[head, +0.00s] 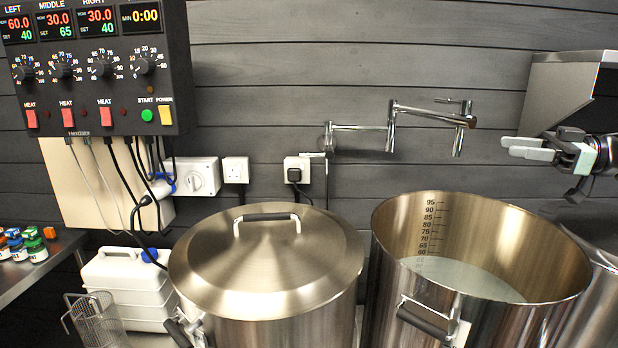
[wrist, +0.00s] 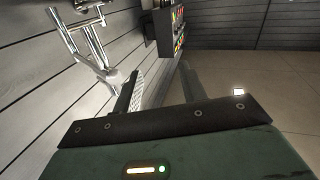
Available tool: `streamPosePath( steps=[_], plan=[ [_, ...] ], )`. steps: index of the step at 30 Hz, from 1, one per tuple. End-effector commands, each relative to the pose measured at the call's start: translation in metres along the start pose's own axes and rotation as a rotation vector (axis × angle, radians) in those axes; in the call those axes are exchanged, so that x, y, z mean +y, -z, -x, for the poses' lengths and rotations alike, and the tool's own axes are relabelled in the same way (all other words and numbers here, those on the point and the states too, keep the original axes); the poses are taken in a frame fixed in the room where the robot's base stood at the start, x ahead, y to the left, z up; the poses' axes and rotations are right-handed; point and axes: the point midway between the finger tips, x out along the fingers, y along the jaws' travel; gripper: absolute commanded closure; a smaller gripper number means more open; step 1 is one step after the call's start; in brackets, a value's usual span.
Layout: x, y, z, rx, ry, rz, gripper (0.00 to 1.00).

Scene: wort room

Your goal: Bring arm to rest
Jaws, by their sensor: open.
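My gripper (head: 527,148) is at the right of the head view, pointing left, above the right side of the open pot. Its fingers are apart with nothing between them. In the wrist view the two dark fingers of my gripper (wrist: 158,88) also stand apart and empty. The folding wall faucet (head: 392,128) is to the left of the fingertips, with a gap between. It also shows at the upper left of the wrist view (wrist: 88,42).
An open steel pot (head: 395,225) with liquid stands below my gripper. A lidded pot (head: 265,275) stands left of it. The control box (head: 95,70) hangs on the wall at upper left. A steel hopper-like body (head: 565,90) is at the right, beside my gripper.

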Motion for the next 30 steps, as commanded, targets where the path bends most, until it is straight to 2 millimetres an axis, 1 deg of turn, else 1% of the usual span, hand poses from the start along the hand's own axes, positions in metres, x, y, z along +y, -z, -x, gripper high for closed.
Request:
streamPosePath(
  steps=[1, 5, 11, 14, 15, 17, 18, 20, 21, 23, 24, 26, 27, 29, 30],
  plan=[
    [0.003, 0.001, -0.011, 0.001, -0.017, 0.012, 0.59],
    [0.014, 0.004, -0.041, -0.001, -0.093, 0.050, 0.59],
    [0.029, 0.007, -0.097, -0.019, -0.246, 0.097, 0.59],
    [0.033, 0.007, -0.133, -0.046, -0.348, 0.104, 0.59],
    [0.032, 0.006, -0.149, -0.065, -0.394, 0.100, 0.59],
    [0.028, 0.001, -0.173, -0.105, -0.465, 0.084, 0.59],
    [0.023, -0.004, -0.187, -0.140, -0.511, 0.068, 0.59],
    [0.010, -0.015, -0.206, -0.204, -0.570, 0.034, 0.59],
    [-0.001, -0.024, -0.217, -0.254, -0.604, 0.008, 0.59],
    [-0.022, -0.039, -0.231, -0.338, -0.644, -0.037, 0.59],
    [-0.040, -0.051, -0.238, -0.401, -0.662, -0.070, 0.59],
    [-0.071, -0.070, -0.245, -0.506, -0.679, -0.123, 0.59],
    [-0.094, -0.083, -0.248, -0.581, -0.681, -0.158, 0.59],
    [-0.133, -0.102, -0.249, -0.701, -0.671, -0.210, 0.59],
    [-0.159, -0.115, -0.247, -0.779, -0.658, -0.242, 0.59]
  ],
)
